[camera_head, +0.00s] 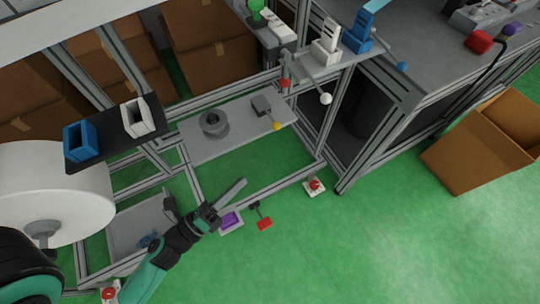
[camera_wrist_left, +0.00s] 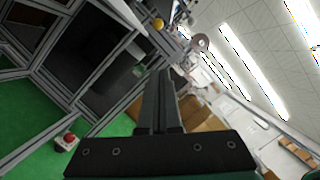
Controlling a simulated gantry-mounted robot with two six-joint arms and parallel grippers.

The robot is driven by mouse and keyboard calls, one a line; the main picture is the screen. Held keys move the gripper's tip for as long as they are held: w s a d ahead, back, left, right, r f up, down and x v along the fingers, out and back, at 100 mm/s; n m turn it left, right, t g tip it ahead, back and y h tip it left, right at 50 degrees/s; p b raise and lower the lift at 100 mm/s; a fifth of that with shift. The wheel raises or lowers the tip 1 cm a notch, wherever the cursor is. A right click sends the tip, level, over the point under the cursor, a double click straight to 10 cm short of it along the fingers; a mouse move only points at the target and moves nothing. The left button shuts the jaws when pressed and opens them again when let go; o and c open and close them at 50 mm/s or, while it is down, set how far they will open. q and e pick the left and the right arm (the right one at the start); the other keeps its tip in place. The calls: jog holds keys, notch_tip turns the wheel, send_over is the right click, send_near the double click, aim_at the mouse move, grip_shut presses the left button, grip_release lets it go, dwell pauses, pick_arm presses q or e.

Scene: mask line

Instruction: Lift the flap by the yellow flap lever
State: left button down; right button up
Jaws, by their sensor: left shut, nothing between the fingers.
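The yellow flap lever shows as a yellow ball knob (camera_head: 276,127) on a short rod from a small dark grey block, at the front edge of a grey plate. A yellow knob also shows near the top of the left wrist view (camera_wrist_left: 158,24). My left gripper (camera_head: 243,181) is shut and empty, in front of the frame and apart from the lever, which is up and to the right of its tips. In the wrist view its closed fingers (camera_wrist_left: 164,75) point up. Which part is the flap I cannot tell. My right gripper is not in view.
The grey plate (camera_head: 200,152) also carries a round grey spool-like part (camera_head: 214,123). Red and white knobbed levers (camera_head: 326,98) stand to the right. A red button (camera_head: 315,184) sits by the lower rail. A purple block (camera_head: 230,221) and red-ended lever (camera_head: 264,223) are below the gripper.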

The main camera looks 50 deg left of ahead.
pick_arm(q)
jog(key=w+a+r+p, duration=0.1)
jog(key=w+r+p, duration=0.1)
jog(key=w, duration=0.4)
jog(key=w+a+r+p, duration=0.2)
jog(key=w, duration=0.4)
jog(key=shift+w+a+p, duration=0.15)
jog(key=shift+w+p, duration=0.1)
jog(key=shift+p, duration=0.1)
jog(key=shift+r, duration=0.15)
